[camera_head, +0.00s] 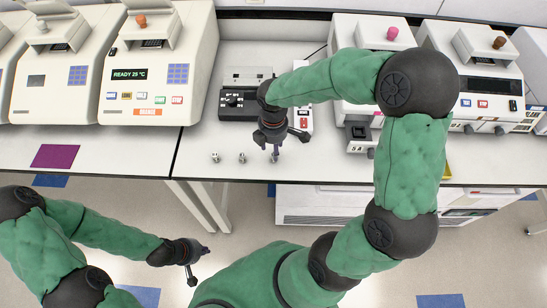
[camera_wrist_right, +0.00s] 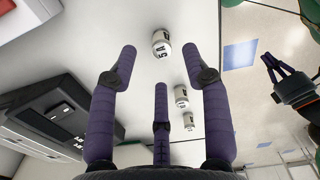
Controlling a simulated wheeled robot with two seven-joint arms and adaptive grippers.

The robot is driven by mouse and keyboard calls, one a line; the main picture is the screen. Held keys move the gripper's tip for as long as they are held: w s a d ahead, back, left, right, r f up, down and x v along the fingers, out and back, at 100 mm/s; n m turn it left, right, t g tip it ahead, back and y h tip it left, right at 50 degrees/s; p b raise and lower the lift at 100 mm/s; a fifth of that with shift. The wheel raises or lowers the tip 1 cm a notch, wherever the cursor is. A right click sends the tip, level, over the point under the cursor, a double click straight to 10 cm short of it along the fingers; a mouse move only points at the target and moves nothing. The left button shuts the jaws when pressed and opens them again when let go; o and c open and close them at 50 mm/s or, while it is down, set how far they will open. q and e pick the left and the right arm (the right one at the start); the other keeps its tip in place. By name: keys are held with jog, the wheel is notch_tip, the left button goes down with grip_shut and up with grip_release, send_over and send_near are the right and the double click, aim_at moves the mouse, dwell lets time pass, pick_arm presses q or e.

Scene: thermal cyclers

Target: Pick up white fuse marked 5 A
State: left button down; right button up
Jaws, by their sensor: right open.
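The white fuse marked 5 A (camera_wrist_right: 161,46) lies on the bench in the right wrist view, ahead of and between my right gripper's spread fingertips and apart from them. In the head view it is the fuse (camera_head: 274,158) furthest to the right in the row, partly hidden by that gripper. My right gripper (camera_wrist_right: 160,70) is open and empty, pointing down over the front of the bench; it also shows in the head view (camera_head: 278,148). My left gripper (camera_head: 202,266) is open and empty, low in front of the bench.
Two other white fuses (camera_head: 242,158) (camera_head: 215,157) lie to the left, their marks unreadable. A black-and-grey device (camera_head: 236,103) stands behind. Thermal cyclers (camera_head: 155,70) stand at left and right. A holder labelled 5 A (camera_head: 357,148) is at right. The bench's front edge (camera_head: 240,181) is close.

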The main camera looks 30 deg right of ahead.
notch_tip(320, 180, down, 4)
jog(key=shift+s+r+b, duration=0.1)
jog(key=shift+r+b, duration=0.1)
jog(key=shift+b, duration=0.2)
grip_shut()
jog(key=shift+r, duration=0.15)
